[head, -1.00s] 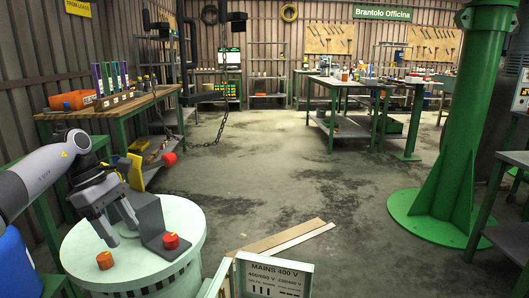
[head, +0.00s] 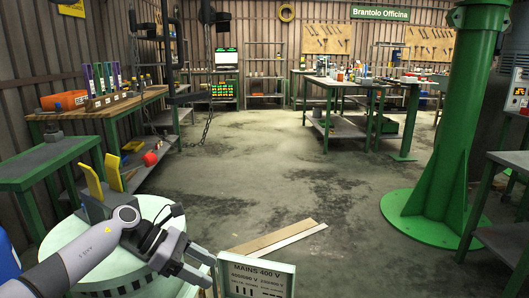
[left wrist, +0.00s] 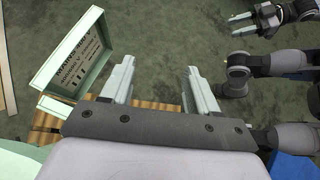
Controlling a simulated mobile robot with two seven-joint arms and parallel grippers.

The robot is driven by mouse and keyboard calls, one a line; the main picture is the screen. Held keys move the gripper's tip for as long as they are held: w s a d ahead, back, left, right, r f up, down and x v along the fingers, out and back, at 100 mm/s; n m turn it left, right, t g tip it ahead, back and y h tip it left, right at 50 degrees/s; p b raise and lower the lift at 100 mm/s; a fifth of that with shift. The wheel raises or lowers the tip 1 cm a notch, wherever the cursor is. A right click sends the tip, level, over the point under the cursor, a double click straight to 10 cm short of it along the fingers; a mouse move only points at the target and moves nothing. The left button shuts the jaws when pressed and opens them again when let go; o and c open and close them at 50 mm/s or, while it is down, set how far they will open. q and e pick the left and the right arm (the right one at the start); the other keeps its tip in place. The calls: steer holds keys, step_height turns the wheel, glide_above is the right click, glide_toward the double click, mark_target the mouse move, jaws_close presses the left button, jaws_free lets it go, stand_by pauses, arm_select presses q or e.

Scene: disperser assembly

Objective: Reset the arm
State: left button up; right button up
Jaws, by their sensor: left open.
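My left gripper (head: 207,268) is open and empty, held low beside the right edge of the pale green round stand (head: 158,207). Its two fingers also show apart in the left wrist view (left wrist: 159,68), with only floor between them. My left forearm crosses the stand and covers much of its top. A grey holder with two yellow prongs (head: 113,172) stands at the back of the stand. My right gripper (left wrist: 241,24) shows only in the left wrist view, at the upper right, with its fingers apart and nothing between them.
A "MAINS 400 V" box (head: 257,277) stands close to the left gripper and also shows in the left wrist view (left wrist: 75,52). A flat board (head: 275,238) lies on the floor. A green pillar (head: 440,120) rises at the right. The middle floor is clear.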

arm_select(q)
steer(key=s+d+f+n+t+h, duration=0.2)
steer(key=s+d+n+t+h, duration=0.5)
steer(key=d+n, duration=0.6)
steer(key=s+a+f+m+t+y, duration=0.2)
steer(key=s+a+f+m+y, duration=0.7)
steer(key=m, duration=0.8)
steer(key=s+a+f+m+t+y, duration=0.2)
steer(key=s+a+f+m+y, duration=0.7)
steer(key=m, duration=0.9)
step_height(320, 180, up, 18)
steer(key=s+a+h+p, duration=0.1)
steer(key=s+h+p, duration=0.1)
steer(key=p, duration=1.7)
steer(key=shift+s+a+n+g+p, duration=0.3)
steer(key=shift+s+p, duration=0.05)
steer(key=shift+s, duration=0.05)
arm_select(e)
step_height(320, 180, up, 15)
steer(key=s+d, duration=0.1)
steer(key=d, duration=0.1)
steer(key=shift+s+d+r+h, duration=0.2)
steer(key=shift+h, duration=0.2)
arm_select(q)
steer(key=shift+c, duration=0.2)
